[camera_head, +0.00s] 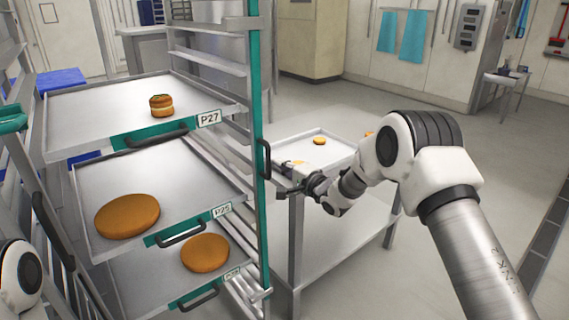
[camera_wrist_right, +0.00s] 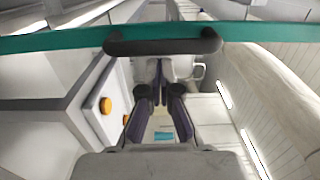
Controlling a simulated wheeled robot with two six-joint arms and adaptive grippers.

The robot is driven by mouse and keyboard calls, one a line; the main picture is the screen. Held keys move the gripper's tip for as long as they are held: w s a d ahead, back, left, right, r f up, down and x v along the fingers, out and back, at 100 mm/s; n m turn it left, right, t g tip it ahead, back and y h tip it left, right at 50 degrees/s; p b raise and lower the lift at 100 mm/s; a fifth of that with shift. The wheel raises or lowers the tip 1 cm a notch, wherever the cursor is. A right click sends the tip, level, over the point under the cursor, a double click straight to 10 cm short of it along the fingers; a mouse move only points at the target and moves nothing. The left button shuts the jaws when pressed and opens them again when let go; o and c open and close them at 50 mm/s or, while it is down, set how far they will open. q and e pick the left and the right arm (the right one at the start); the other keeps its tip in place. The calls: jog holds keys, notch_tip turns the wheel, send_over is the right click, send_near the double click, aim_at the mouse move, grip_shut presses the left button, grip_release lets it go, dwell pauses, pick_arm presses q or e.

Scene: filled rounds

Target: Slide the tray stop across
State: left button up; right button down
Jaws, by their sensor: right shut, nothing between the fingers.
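The tray stop appears to be the teal upright bar (camera_head: 257,95) with a black handle (camera_head: 266,160) at the right front of the tray rack. In the right wrist view the teal bar (camera_wrist_right: 60,42) runs across the top, with its black handle (camera_wrist_right: 162,44) beyond my fingertips. My right gripper (camera_head: 284,185) is beside the bar, close to the handle. Its fingers (camera_wrist_right: 160,72) are shut and empty, and I cannot tell whether they touch the handle. My left gripper is out of view.
The rack holds trays: the top tray (camera_head: 85,106) bears a small filled round (camera_head: 161,106), and lower trays bear larger rounds (camera_head: 127,216) (camera_head: 205,253). A side table (camera_head: 295,240) with a tray of small rounds (camera_head: 319,141) stands right of the rack. Open floor lies behind.

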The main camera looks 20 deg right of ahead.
jog(key=s+a, duration=0.2)
jog(key=a, duration=0.3)
jog(key=shift+a, duration=0.35)
